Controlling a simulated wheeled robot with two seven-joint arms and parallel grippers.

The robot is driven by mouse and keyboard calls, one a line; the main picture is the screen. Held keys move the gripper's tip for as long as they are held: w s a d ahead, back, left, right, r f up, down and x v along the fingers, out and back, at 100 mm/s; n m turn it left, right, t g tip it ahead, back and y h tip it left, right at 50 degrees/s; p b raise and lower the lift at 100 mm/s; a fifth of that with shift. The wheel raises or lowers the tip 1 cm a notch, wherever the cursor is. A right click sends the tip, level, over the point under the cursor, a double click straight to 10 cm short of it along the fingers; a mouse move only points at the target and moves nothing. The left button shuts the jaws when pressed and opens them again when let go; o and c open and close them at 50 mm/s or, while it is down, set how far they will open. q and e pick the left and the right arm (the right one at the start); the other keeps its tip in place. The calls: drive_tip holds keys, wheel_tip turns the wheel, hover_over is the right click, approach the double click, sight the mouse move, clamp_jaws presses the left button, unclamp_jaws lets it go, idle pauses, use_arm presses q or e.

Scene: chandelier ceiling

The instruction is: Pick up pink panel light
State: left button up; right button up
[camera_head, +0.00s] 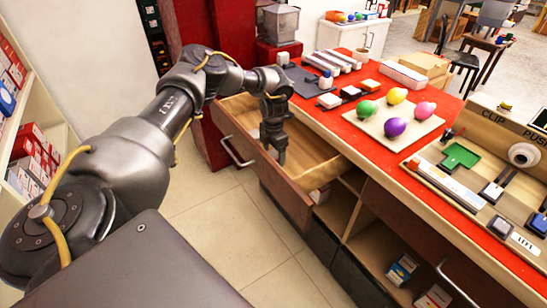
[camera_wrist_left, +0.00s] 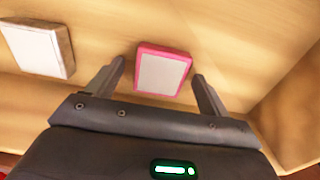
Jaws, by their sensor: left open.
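The pink panel light (camera_wrist_left: 162,71) shows in the left wrist view as a small square with a pink rim and a pale grey face. It lies on the wooden floor of the open drawer (camera_head: 318,172). My left gripper (camera_wrist_left: 158,72) is open, with one finger on each side of the panel light and gaps between. In the head view my left gripper (camera_head: 274,150) reaches down into the drawer, and the panel light is hidden there. My right gripper is not in view.
A second panel with a white face and brown rim (camera_wrist_left: 37,49) lies left of the pink one. Drawer walls stand close around the gripper. The red counter (camera_head: 345,130) beside the drawer holds coloured bulbs (camera_head: 395,127) and a board of switches (camera_head: 490,185).

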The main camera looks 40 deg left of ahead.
use_arm(q)
drive_tip(key=c, duration=1.1)
